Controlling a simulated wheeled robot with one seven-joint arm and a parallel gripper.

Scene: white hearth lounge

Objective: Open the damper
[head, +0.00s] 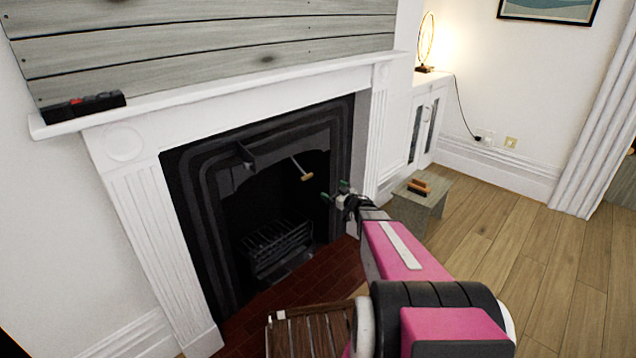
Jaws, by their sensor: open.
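The damper handle (302,169) is a thin metal rod with a light wooden grip at its lower end. It slants down to the right inside the upper part of the dark fireplace opening. Its upper attachment is hard to make out against the black interior. My gripper (334,192) is open and empty, at the right side of the opening. In the picture it is right of and a little below the wooden grip, apart from it. The damper plate itself is not visible.
A black iron surround (195,200) frames the opening, with a dark bracket (245,154) at its top. A grate (276,249) stands inside. A grey stool (428,208) holds a brush (419,187). A slatted wooden item (312,333) is in front. A black lighter-like object (85,107) lies on the mantel.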

